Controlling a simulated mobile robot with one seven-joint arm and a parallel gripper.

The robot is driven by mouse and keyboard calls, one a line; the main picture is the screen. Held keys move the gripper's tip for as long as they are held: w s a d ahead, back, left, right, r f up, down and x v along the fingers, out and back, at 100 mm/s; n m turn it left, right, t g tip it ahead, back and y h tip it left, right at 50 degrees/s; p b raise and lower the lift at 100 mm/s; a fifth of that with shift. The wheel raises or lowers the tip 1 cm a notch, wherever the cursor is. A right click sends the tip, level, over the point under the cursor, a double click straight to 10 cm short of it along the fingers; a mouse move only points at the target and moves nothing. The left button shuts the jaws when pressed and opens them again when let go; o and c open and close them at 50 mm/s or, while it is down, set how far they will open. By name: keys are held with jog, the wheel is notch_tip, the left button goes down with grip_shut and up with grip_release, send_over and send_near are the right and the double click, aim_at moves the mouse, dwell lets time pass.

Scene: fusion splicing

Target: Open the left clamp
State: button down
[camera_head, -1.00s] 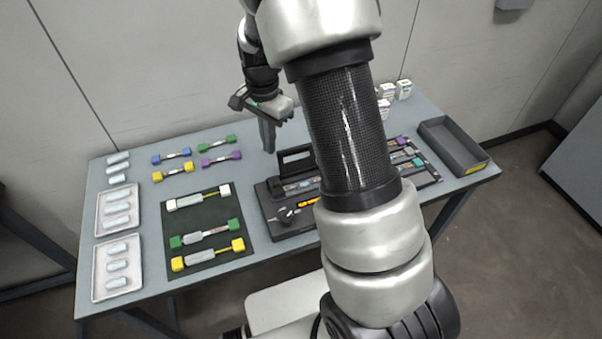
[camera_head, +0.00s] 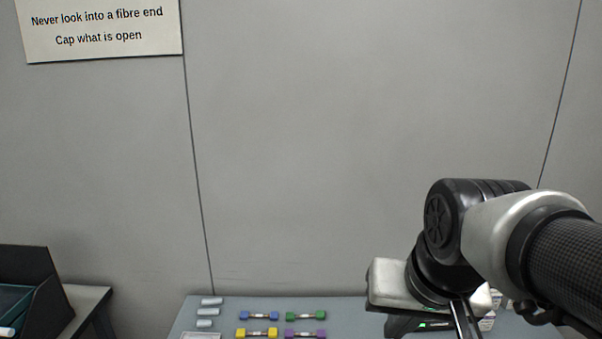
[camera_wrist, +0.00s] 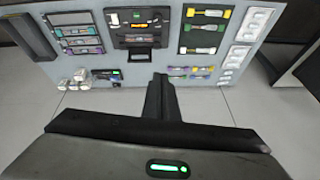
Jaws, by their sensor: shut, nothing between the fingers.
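The fusion splicer (camera_wrist: 116,30) is a dark box on the grey table, seen small and from above in the wrist view. It lies outside the head view. Its clamps are too small to tell apart, so I cannot see how the left clamp stands. My gripper (camera_wrist: 160,82) is shut and empty, its dark fingers pointing toward the table and apart from the splicer. In the head view my gripper (camera_head: 466,322) is at the lower right, its fingertips cut off by the bottom edge.
The grey table (camera_wrist: 112,62) also carries a dark mat (camera_wrist: 184,42) with fibre holders, white trays (camera_wrist: 250,22), loose coloured holders (camera_wrist: 190,71), a rack (camera_wrist: 82,38) and small white boxes (camera_wrist: 80,78). A wall sign (camera_head: 100,28) hangs behind. A black bin (camera_head: 25,285) stands at left.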

jog(key=c, duration=2.5)
grip_release()
jog(key=s, duration=0.1)
jog(key=s+r+n, duration=0.1)
jog(key=s, duration=0.1)
jog(key=shift+d+t, duration=0.15)
jog(key=shift+t, duration=0.25)
jog(key=o, duration=0.4)
jog(key=shift+s, duration=0.1)
jog(key=shift+o, duration=1.3)
jog(key=shift+w+f, duration=0.2)
jog(key=shift+w, duration=0.05)
jog(key=w+f+m+g+b, duration=0.5)
jog(key=w+f+m+g, duration=0.1)
jog(key=w+f+m, duration=1.25)
jog(key=shift+n, duration=0.55)
jog(key=f, duration=0.6)
jog(key=f+b, duration=0.1)
jog(key=f, duration=0.5)
jog(key=f+b, duration=0.1)
jog(key=f, duration=0.6)
jog(key=shift+w+d, duration=0.2)
jog(key=shift+w, duration=0.15)
grip_shut()
